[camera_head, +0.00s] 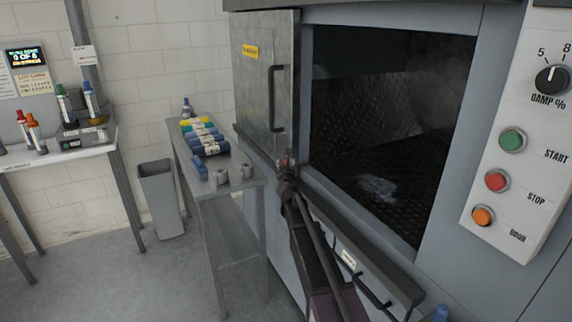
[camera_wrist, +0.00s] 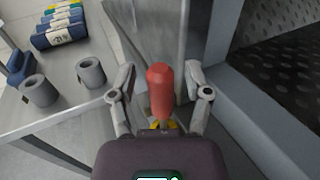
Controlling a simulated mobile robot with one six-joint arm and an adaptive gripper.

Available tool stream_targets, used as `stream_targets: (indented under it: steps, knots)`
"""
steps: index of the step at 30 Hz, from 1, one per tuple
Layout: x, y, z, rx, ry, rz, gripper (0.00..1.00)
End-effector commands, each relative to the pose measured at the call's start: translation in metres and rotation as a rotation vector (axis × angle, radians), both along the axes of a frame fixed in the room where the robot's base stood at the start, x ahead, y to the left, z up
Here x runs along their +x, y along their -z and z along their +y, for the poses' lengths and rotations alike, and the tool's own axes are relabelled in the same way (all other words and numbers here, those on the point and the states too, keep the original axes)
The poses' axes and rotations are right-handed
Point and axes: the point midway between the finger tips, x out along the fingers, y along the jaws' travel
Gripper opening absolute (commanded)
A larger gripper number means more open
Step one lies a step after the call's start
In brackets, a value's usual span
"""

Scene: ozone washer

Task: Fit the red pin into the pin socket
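The red pin (camera_wrist: 160,88) stands out between the two fingers of my gripper (camera_wrist: 160,78) in the wrist view, its rounded end up in the picture. A gap shows on each side of it, so the fingers look open around it and apart from it. A bit of yellow shows at the pin's lower end, partly hidden by my gripper's body. In the head view my gripper (camera_head: 287,172) is by the lower edge of the metal door, with a small spot of red at its tip. I cannot make out the pin socket in either view.
The steel side table (camera_head: 232,188) holds two grey hollow cylinders (camera_head: 221,176), a blue block (camera_head: 200,171) and several rolled cloths (camera_head: 208,140). The washer's dark opening (camera_head: 385,120) is to the right, beside the metal door (camera_head: 262,85). A grey bin (camera_head: 161,200) stands left.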

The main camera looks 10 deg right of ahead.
Motion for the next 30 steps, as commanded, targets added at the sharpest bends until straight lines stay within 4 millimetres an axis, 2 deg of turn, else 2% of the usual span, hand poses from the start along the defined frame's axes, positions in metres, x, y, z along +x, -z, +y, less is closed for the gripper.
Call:
stream_targets:
  steps: [11,17,23,30]
  knots:
    - [-0.001,0.0,0.0,0.0,0.0,0.0,0.71]
    - [-0.011,0.0,0.001,0.0,0.0,0.0,0.71]
    - [-0.034,0.0,0.004,0.0,0.0,0.0,0.71]
    - [-0.074,0.0,0.008,0.0,0.0,0.0,0.71]
